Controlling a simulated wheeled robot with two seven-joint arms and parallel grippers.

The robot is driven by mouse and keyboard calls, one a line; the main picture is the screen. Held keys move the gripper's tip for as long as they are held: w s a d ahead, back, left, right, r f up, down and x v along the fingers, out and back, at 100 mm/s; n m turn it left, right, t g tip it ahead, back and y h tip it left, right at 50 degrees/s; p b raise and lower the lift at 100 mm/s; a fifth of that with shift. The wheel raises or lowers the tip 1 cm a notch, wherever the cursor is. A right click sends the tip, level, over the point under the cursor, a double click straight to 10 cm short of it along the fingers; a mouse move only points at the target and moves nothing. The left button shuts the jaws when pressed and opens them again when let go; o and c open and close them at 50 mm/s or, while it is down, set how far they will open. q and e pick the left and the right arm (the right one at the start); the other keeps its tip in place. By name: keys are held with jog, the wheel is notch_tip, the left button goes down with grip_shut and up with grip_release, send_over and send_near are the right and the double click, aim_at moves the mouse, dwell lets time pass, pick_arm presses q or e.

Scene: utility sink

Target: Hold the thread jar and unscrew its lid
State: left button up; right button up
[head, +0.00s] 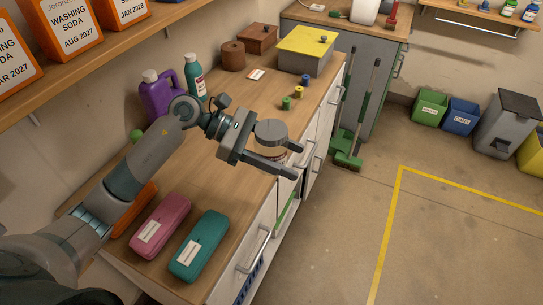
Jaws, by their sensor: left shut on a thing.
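The thread jar (270,152) is a small clear jar with brownish contents, held above the front part of the wooden counter. Its round grey lid (271,131) sits on top, and the jar looks about upright. My left gripper (287,161) is shut on the jar, with its fingers around the jar's body below the lid. The fingers and gripper body hide part of the jar. My right gripper is out of view.
The wooden counter (205,165) carries pink (160,225) and teal (200,243) cases near me. Purple (158,98) and teal (195,76) bottles stand along the wall. Small green (286,103), yellow (298,92) and blue (305,80) spools stand behind the jar. A yellow-lidded box (306,52) is farther back.

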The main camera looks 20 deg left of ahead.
pick_arm(q)
jog(key=w+d+r+m+g+y, duration=0.1)
jog(key=w+d+m+g, duration=0.1)
jog(key=d+m+g, duration=0.4)
jog(key=d+g, duration=0.1)
jog(key=d, duration=0.2)
jog(key=shift+w+d+r+m, duration=0.15)
jog(key=shift+w+d+m, duration=0.05)
jog(key=shift+m, duration=0.1)
